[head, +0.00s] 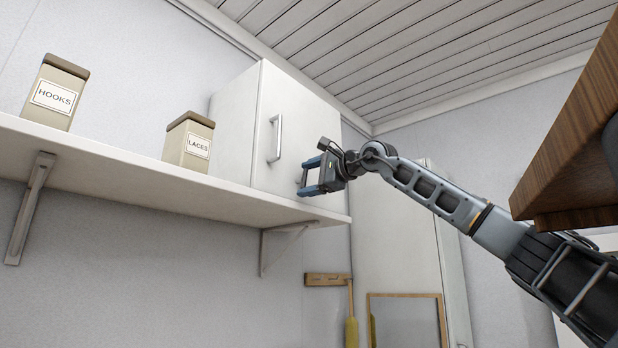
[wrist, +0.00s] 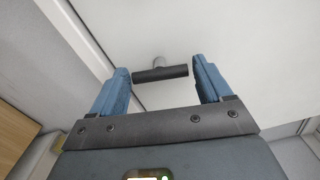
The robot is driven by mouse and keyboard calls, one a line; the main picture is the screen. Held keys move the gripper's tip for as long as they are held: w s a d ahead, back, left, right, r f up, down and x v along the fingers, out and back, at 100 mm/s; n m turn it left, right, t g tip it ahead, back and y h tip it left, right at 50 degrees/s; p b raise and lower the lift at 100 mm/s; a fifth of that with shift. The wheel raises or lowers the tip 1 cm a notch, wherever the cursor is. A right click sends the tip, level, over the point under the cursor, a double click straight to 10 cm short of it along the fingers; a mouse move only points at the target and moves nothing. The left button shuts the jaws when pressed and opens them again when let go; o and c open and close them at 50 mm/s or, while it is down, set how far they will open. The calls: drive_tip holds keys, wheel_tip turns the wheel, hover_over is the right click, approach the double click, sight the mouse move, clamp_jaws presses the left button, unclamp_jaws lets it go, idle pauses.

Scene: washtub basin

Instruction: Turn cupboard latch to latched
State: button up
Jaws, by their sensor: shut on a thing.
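The cupboard (head: 300,105) is a white box with a closed-looking door, standing on the wall shelf. Its latch (wrist: 160,75) shows in the wrist view as a dark crossbar on a short pale stem, against the white door. The crossbar lies nearly level in that picture. My gripper (head: 303,178) is at the lower right of the door, with its blue fingers on either side of the crossbar, shut on it at its ends. In the head view the latch is hidden by my gripper.
A metal pull handle (head: 275,138) stands out from the door, left of my gripper. Tins marked LACES (head: 190,142) and HOOKS (head: 56,92) stand on the white shelf (head: 110,160). A wooden board (head: 575,135) juts in at the right.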

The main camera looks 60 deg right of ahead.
drive_tip(key=shift+n, duration=1.2)
drive_tip(key=o, duration=1)
drive_tip(key=shift+b+v, duration=1.05)
drive_tip(key=shift+v, duration=2.8)
drive_tip(key=shift+f, duration=0.1)
